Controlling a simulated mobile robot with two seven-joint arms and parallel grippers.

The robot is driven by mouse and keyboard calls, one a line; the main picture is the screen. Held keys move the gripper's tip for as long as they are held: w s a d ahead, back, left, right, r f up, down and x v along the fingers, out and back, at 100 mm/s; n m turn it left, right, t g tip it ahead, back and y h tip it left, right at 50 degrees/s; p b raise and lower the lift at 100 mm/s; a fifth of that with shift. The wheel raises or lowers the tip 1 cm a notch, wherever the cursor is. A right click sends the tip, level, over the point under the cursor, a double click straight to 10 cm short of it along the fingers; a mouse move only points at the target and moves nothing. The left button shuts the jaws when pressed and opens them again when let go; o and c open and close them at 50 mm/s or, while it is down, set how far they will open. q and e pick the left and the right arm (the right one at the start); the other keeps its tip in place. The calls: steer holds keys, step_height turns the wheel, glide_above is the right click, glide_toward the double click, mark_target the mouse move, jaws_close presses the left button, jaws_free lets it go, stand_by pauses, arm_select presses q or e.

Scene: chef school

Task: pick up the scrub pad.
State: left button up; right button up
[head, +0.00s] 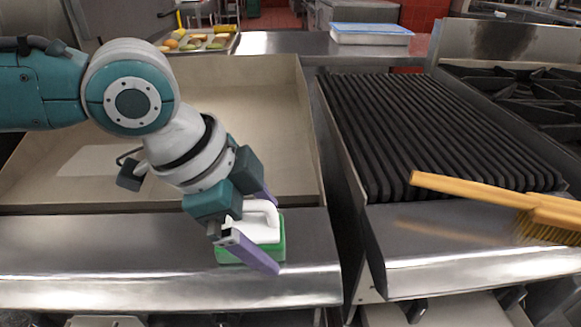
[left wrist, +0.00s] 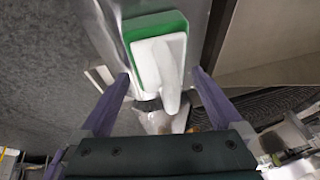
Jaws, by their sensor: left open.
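The scrub pad (head: 267,222) has a white handle on top and a green base. It lies on the steel front ledge (head: 130,270) in front of the shallow griddle. My left gripper (head: 259,228) is open, its two purple fingers reaching down around the pad in the head view. In the left wrist view the pad (left wrist: 157,50) lies ahead, between the lines of the two spread fingers (left wrist: 158,92). I cannot tell whether either finger touches it. The fingers and gripper body hide part of the pad. My right gripper is not in view.
A ribbed black grill (head: 440,135) stands to the right, with a wooden-handled brush (head: 480,193) lying over its front edge. A food tray (head: 200,42) and a blue-lidded container (head: 370,33) sit behind. The ledge left of the pad is clear.

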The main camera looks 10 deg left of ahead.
mark_target(261, 206)
arm_select(q)
steer(key=shift+c, duration=0.4)
steer(key=c, duration=1.2)
steer(key=shift+r, duration=0.1)
step_height(261, 206, up, 20)
steer(key=p, duration=0.2)
